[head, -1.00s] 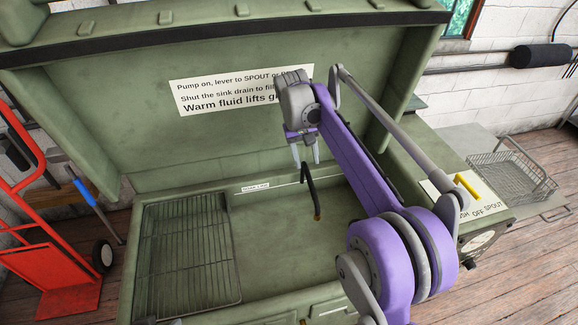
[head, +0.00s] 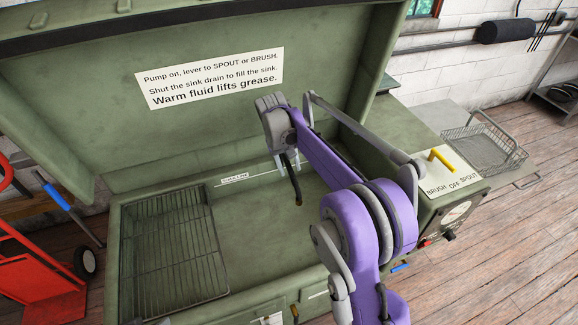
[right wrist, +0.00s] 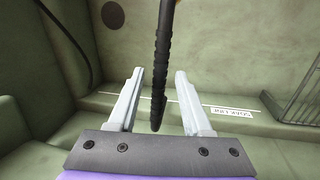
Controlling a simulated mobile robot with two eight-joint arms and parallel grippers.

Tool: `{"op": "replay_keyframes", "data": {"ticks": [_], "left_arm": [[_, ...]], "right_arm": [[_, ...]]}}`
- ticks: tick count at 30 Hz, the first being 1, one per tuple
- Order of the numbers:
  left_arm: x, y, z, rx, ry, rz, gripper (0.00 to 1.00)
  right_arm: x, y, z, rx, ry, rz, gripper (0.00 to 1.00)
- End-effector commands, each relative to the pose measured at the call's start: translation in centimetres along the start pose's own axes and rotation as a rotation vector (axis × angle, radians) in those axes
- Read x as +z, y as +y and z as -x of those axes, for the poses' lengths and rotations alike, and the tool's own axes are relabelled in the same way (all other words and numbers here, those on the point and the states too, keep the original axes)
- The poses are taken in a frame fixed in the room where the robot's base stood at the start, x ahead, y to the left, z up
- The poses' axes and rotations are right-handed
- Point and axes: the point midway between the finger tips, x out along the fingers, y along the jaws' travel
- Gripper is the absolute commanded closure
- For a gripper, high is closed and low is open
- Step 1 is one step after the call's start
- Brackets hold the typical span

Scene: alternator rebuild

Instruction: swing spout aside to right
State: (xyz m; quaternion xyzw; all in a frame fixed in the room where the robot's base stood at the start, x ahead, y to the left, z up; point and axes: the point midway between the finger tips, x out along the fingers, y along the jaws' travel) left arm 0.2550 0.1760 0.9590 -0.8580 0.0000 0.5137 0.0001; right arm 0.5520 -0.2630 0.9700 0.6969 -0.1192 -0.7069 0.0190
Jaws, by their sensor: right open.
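The spout (head: 296,188) is a thin black tube with a brass-coloured tip, hanging over the green sink (head: 245,235) in the head view. My right gripper (head: 287,165) is at the spout's upper part, with its pale fingers pointing down. In the right wrist view the ribbed black spout (right wrist: 161,70) appears between the two open fingers (right wrist: 160,95), with space on both sides. It does not look gripped. The purple right arm hides part of the sink's right side. My left gripper is not in view.
A wire rack (head: 175,250) lies at the sink's left. The raised green lid (head: 110,115) with its sign (head: 210,77) stands behind. A yellow lever (head: 442,159) is on the right-hand panel, with a wire basket (head: 485,147) beyond. A red hand truck (head: 40,295) stands at left.

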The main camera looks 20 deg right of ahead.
Motion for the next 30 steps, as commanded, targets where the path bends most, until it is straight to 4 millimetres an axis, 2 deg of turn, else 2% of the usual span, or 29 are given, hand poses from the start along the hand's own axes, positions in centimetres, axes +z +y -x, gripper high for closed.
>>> {"op": "replay_keyframes", "data": {"ticks": [6, 8, 15, 30], "left_arm": [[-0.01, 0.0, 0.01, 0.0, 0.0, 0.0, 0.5], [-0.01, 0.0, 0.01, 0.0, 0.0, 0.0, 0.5], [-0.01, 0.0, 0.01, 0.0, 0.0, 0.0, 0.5], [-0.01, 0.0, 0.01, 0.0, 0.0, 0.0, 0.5]], "right_arm": [[-0.01, 0.01, -0.02, 0.0, 0.0, 0.0, 0.5], [-0.01, 0.01, -0.01, 0.0, 0.0, 0.0, 0.59], [-0.01, 0.01, 0.01, 0.0, 0.0, 0.0, 1.0], [-0.01, 0.01, 0.03, 0.0, 0.0, 0.0, 1.0]]}}
